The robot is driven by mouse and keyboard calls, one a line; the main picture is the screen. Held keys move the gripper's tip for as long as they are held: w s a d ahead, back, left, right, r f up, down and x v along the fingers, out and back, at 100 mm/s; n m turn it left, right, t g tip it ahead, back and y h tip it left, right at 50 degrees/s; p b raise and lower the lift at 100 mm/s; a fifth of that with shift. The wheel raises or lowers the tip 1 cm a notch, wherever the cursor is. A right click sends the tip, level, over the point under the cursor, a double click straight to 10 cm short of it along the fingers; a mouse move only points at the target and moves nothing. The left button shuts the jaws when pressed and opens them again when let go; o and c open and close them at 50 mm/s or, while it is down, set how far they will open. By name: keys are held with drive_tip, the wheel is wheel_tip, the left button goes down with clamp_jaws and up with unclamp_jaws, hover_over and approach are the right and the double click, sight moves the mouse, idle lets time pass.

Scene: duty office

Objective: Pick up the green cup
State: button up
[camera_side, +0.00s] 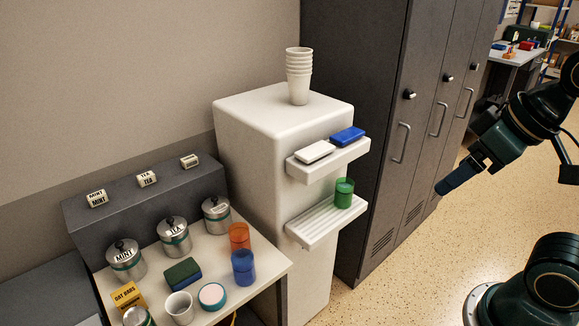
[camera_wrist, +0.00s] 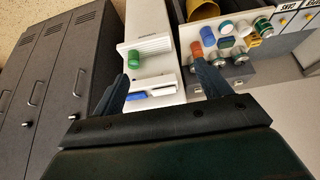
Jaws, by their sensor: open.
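The green cup (camera_side: 344,193) is a small translucent cup standing upright at the right end of the white ribbed lower shelf (camera_side: 312,233) of the white dispenser. In the wrist view the green cup (camera_wrist: 133,60) shows ahead of my gripper, beyond the upper shelf and between the lines of the two fingers. My gripper (camera_side: 443,188) is in the air to the right of the shelves, well apart from the cup. In the wrist view my gripper (camera_wrist: 162,80) has its fingers spread wide with nothing between them.
The upper shelf (camera_side: 337,158) holds a white block (camera_side: 314,152) and a blue block (camera_side: 347,136), above the cup's shelf. Stacked cups (camera_side: 298,75) top the dispenser. Grey lockers (camera_side: 400,130) stand behind. A table at left holds canisters (camera_side: 174,238), an orange cup (camera_side: 239,236) and a blue cup (camera_side: 243,267).

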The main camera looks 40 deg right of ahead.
drive_tip(key=shift+w, duration=0.1)
drive_tip(key=w+d+f+n, duration=0.1)
drive_tip(key=w+d+f, duration=0.1)
drive_tip(key=w, duration=0.4)
drive_tip(key=w+d+f+n, duration=0.1)
drive_tip(key=w+d+f, duration=0.1)
drive_tip(key=w, duration=0.3)
drive_tip(key=n+y, duration=0.2)
drive_tip(key=y, duration=0.1)
approach(352, 201)
drive_tip(key=shift+a+x, duration=0.15)
drive_tip(key=shift+x, duration=1.1)
drive_tip(key=shift+a+x, duration=0.2)
drive_tip(key=shift+x, duration=1)
drive_tip(key=shift+n+t+h, duration=0.3)
